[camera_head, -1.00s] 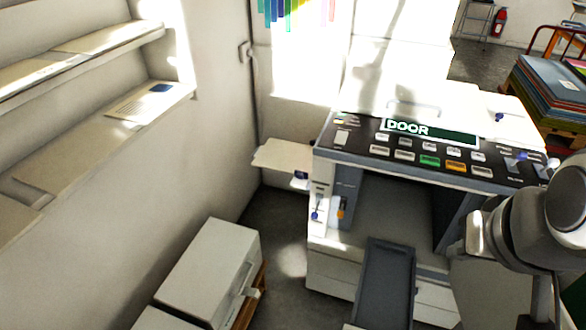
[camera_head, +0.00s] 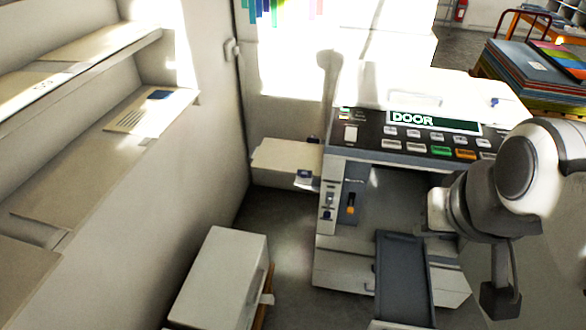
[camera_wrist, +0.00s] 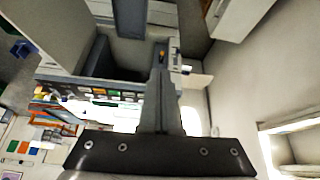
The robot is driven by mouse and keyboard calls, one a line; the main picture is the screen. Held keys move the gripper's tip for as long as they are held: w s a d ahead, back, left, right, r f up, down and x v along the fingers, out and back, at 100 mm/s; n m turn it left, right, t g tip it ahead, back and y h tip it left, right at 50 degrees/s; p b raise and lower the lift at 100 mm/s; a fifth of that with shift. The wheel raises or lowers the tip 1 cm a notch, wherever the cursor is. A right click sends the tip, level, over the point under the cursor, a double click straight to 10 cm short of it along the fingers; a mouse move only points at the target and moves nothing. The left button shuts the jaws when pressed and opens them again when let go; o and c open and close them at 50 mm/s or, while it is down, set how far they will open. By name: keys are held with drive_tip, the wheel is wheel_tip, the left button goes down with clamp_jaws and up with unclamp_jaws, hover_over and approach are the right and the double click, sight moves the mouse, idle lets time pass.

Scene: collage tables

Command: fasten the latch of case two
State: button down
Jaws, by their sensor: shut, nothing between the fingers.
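I cannot tell which thing is case two; no number or label for it is readable. A pale closed box (camera_head: 222,275) stands low at the bottom left in the head view. A small pale fitting (camera_head: 267,298) juts from its right side; I cannot tell whether it is a latch or how it is set. A pale box also shows at the top right of the wrist view (camera_wrist: 240,12). My gripper (camera_wrist: 161,70) is shut and empty in the wrist view, pointing towards the machine, apart from the pale box.
A large office machine (camera_head: 345,270) with a button panel and DOOR display stands in the middle, its grey tray (camera_head: 404,275) jutting forward. Shelves (camera_head: 95,140) line the left wall. Stacked boards (camera_head: 520,75) are at the right back. Grey floor (camera_head: 290,260) is free between box and machine.

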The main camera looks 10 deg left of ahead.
idle(0.3)
drive_tip(key=w+a+f+m+g+y+b, duration=0.2)
drive_tip(key=w+a+f+m+b, duration=0.15)
drive_tip(key=w+f, duration=0.6)
drive_tip(key=w+a+f+m+g+y+b, duration=0.2)
drive_tip(key=w+a+f+y+b, duration=0.25)
drive_tip(key=f, duration=0.85)
drive_tip(key=w+a+f+m+g+y+b, duration=0.1)
drive_tip(key=w+a+f+m+g+b, duration=0.2)
drive_tip(key=w+f, duration=0.8)
drive_tip(key=s+a+f+m+y+b, duration=0.1)
drive_tip(key=a+f+m+b, duration=0.1)
drive_tip(key=f, duration=1.2)
drive_tip(key=s+a+f+m+t+b, duration=0.1)
drive_tip(key=f+m, duration=0.4)
drive_tip(key=f, duration=1)
drive_tip(key=s+a+f+m+t+y+b, duration=0.1)
drive_tip(key=s+a+f+m+b, duration=0.2)
drive_tip(key=f, duration=1.1)
drive_tip(key=shift+s+f+y+b, duration=0.15)
drive_tip(key=shift+f+y+b, duration=0.2)
drive_tip(key=shift+m, duration=0.25)
